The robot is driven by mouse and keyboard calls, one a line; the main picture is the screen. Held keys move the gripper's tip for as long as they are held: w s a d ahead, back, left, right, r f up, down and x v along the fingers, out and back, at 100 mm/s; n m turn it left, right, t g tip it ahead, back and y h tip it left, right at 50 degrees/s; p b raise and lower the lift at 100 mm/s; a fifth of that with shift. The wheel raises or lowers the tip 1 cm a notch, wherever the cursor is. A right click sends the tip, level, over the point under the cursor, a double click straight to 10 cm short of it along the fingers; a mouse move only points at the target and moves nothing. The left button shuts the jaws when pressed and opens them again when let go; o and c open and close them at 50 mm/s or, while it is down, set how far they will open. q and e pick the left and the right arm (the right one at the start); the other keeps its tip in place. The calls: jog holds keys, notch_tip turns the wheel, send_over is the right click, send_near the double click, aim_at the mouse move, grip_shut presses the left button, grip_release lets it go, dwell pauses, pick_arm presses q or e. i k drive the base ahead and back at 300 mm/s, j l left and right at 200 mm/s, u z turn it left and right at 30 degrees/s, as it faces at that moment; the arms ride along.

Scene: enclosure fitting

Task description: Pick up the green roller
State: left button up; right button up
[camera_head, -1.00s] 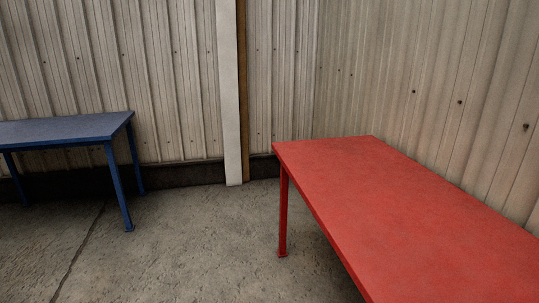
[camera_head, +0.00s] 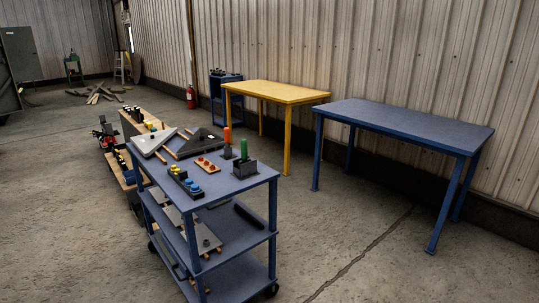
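A green roller (camera_head: 243,149) stands upright in a dark block-like holder (camera_head: 245,168) on the top shelf of a blue cart (camera_head: 226,196), near the cart's right corner. An orange upright piece (camera_head: 227,137) stands just behind and left of it, on a dark base. Neither of my grippers shows in the head view.
The cart top also carries a board with red knobs (camera_head: 206,165), a dark strip with yellow and blue parts (camera_head: 185,183) and grey angled plates (camera_head: 154,141). A yellow table (camera_head: 277,92) and a blue table (camera_head: 402,125) stand along the wall. The floor (camera_head: 350,240) right of the cart is clear.

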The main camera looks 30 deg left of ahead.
aim_at(244, 143)
jog(key=j+u, duration=0.15)
jog(key=u, duration=0.2)
jog(key=k+j+u, duration=0.1)
jog(key=u, duration=0.25)
jog(key=j+u, duration=0.35)
jog(key=k+j+z, duration=0.1)
jog(key=k+j, duration=0.15)
jog(key=i+l, duration=0.25)
jog(key=i, duration=0.25)
